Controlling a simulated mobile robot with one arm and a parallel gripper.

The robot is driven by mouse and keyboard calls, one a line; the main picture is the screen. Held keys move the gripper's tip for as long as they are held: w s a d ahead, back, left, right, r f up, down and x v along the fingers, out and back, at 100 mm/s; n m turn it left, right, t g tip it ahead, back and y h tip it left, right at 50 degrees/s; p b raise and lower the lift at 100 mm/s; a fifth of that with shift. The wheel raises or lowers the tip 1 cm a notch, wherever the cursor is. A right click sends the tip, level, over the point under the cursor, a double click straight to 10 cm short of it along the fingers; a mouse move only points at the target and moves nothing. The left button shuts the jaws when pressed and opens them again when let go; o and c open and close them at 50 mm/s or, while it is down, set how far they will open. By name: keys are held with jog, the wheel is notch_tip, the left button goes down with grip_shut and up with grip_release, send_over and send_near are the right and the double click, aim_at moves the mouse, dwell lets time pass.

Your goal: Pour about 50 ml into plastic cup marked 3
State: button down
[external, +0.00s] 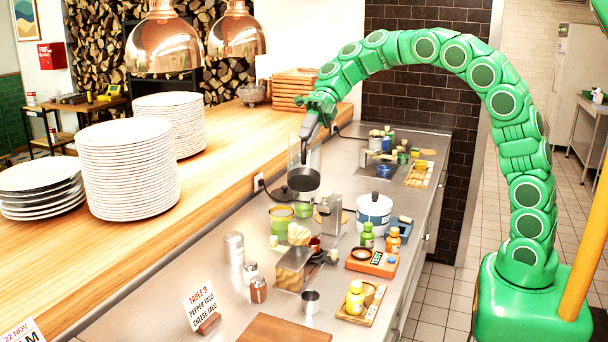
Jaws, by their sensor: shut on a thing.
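My gripper (311,126) is at the end of my green arm, above the far middle of the steel counter. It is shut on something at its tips. A clear, see-through shape and a dark round pan-like thing (303,180) show just below the fingers. I cannot tell which of these is held, or whether it holds liquid. I cannot make out a plastic cup marked 3 in this view; no number is readable on any vessel. A green container (281,219) stands on the counter below the gripper.
A white pot (374,212), a steel box (293,267), a small metal cup (311,301), green (367,235) and orange (392,240) bottles, and shakers crowd the counter. Plate stacks (128,168) stand on the wooden shelf (235,150). Copper lamps (163,45) hang above.

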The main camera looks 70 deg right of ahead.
aim_at(306, 160)
jog(key=shift+a+r, duration=0.1)
jog(key=shift+r, duration=0.05)
jog(key=shift+s+a+f+n+t+h+b, duration=0.15)
jog(key=shift+s+a+n+t+h, duration=0.15)
jog(key=shift+a+h, duration=0.5)
jog(key=shift+s+a+f+n+t+h+b, duration=0.2)
jog(key=shift+a+h, duration=0.25)
jog(key=shift+h, duration=0.55)
jog(key=shift+s+a+f+t+h, duration=0.15)
jog(key=shift+s+a+h, duration=0.05)
jog(key=shift+a+h, duration=0.2)
jog(key=shift+s+a+f+t+h, duration=0.1)
jog(key=shift+s+a+t+h, duration=0.1)
jog(key=shift+a+h, duration=0.15)
jog(key=shift+s+a+f+n+t+h+b, duration=0.1)
jog(key=shift+s+a+f+n+t+h, duration=0.15)
jog(key=shift+a+f+h, duration=0.45)
jog(key=shift+s+a+f+n+t+h+b, duration=0.1)
jog(key=shift+s+a+f+n+t+h, duration=0.25)
jog(key=shift+a+h, duration=0.5)
jog(key=shift+s+a+f+n+t+h+b, duration=0.1)
jog(key=shift+a+f+t+h, duration=0.15)
jog(key=shift+a+f+h, duration=0.55)
